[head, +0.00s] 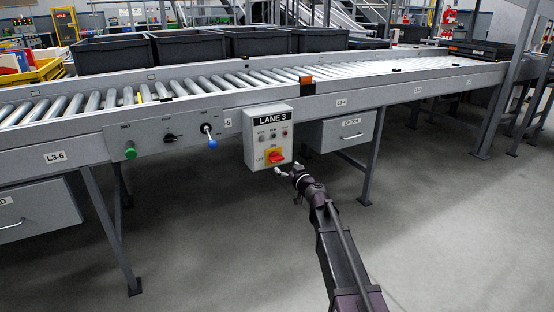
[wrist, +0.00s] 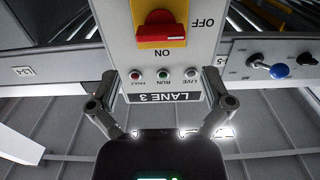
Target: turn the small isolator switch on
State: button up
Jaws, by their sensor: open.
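The isolator switch is a red rotary handle on a yellow plate (head: 275,156), low on the grey LANE 3 box (head: 249,140). In the wrist view, which is upside down, the red handle (wrist: 160,28) lies roughly level, in line with the OFF mark at its side. The ON mark is at right angles to it. My gripper (head: 289,171) is just below and right of the switch in the head view. In the wrist view its fingers (wrist: 167,92) are spread wide and empty, and the handle is beyond the fingertips. The gap in depth is hard to judge.
The box also carries three small indicators (wrist: 162,75). On the panel to its left are a green button (head: 130,151), a small black switch (head: 170,137) and a blue-tipped lever (head: 211,143). A grey drawer (head: 340,135) hangs to the right. The floor in front is clear.

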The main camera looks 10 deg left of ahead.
aim_at(279, 159)
jog(key=x, duration=0.7)
jog(key=shift+w+a, duration=0.25)
jog(key=shift+w, duration=0.1)
jog(key=shift+d, duration=0.1)
jog(key=c, duration=0.9)
